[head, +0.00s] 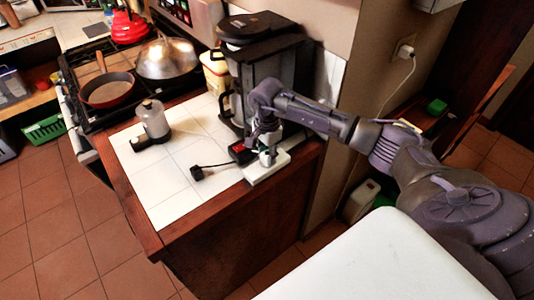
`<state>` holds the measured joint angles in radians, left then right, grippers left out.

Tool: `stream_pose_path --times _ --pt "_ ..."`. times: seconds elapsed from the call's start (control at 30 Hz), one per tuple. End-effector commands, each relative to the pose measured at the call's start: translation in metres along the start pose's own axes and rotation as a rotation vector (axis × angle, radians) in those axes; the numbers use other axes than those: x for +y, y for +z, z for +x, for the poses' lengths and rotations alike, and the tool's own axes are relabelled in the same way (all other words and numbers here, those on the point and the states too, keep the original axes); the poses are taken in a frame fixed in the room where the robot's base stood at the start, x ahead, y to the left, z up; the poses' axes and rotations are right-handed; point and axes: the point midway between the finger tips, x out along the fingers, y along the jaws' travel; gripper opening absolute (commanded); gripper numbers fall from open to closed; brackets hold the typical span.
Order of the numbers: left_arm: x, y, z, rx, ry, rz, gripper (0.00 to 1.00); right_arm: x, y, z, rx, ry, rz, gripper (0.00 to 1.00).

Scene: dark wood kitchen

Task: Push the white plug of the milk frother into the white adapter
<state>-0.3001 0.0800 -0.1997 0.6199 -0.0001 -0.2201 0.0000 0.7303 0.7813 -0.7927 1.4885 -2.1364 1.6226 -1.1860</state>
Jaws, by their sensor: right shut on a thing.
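My right gripper (266,154) points down at the right front corner of the white tiled counter. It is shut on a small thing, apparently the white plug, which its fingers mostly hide. The white adapter (267,171) lies flat on the counter directly under the gripper, near the wooden edge. I cannot tell whether the plug is in the adapter or just above it. The milk frother (152,120), a pale jar on a dark base, appears to be the one standing at the left of the counter. My left gripper is not in view.
A black plug with a cord (197,173) lies left of the adapter, close to a red and black piece (240,152). A black coffee machine (264,75) stands behind the gripper. The stove with a red pan (108,91) is at the left. The front tiles are clear.

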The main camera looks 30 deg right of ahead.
Motion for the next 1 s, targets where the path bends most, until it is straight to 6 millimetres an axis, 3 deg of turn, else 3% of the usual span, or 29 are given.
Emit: stream_pose_path --times 0.03,0.07,0.2,0.5,0.63,1.0 --pt "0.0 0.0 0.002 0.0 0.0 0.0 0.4 0.0 0.0 0.002 0.0 0.0 0.0 0.04" --pt "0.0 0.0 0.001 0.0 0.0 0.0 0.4 0.0 0.0 0.001 0.0 0.0 0.0 0.39" --pt "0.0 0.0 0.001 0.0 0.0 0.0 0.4 0.0 0.0 0.001 0.0 0.0 0.0 0.63" --pt "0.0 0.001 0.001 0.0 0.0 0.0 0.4 0.0 0.0 0.0 0.0 0.0 0.0 0.64" --pt "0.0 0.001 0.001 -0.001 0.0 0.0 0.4 -0.001 0.0 -0.009 0.0 -0.002 -0.001 0.64" --pt "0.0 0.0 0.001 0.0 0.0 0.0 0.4 -0.001 0.0 -0.083 0.0 -0.004 0.0 0.64"
